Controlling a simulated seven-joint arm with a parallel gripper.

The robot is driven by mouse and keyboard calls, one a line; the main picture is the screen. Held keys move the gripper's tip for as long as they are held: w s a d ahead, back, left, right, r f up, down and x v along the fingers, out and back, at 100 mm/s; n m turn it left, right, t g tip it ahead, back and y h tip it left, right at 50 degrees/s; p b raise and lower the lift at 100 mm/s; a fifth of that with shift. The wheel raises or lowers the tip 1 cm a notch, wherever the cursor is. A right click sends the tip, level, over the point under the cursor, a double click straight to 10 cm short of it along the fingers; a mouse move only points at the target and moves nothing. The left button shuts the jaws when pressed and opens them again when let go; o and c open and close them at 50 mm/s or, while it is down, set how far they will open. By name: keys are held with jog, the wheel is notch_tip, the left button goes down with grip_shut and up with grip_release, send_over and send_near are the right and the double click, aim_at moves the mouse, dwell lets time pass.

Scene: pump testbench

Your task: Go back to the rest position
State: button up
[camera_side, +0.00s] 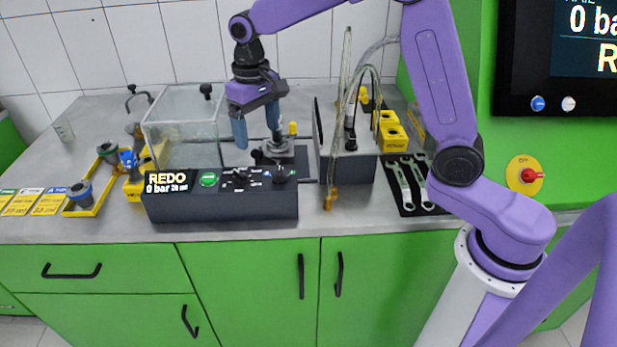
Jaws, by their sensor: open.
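My gripper (257,127) hangs from my purple arm above the middle of the grey worktop, just behind the dark control box (222,205). Its two blue fingers point down and stand apart with nothing held between them. A metallic pump part (278,149) on a dark base sits just behind and to the right of the fingers. I cannot tell from this view whether a finger touches it.
A clear-walled box (185,125) stands left of my gripper. A dark bin (347,165) with hoses stands to the right, near wrenches (407,188) and yellow blocks (392,132). A wall screen (570,50) and red switch (530,175) are at right. Yellow trays (92,200) lie left.

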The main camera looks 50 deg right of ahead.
jog(key=s+d+n, duration=0.2)
jog(key=s+n, duration=0.2)
jog(key=s, duration=0.7)
jog(key=s+d+f+n, duration=0.1)
jog(key=s+n, duration=0.3)
jog(key=s, duration=0.7)
jog(key=s+d+n, duration=0.3)
jog(key=s+n, duration=0.1)
jog(key=s, duration=0.7)
jog(key=shift+d+f, duration=0.3)
jog(key=shift+f, duration=0.05)
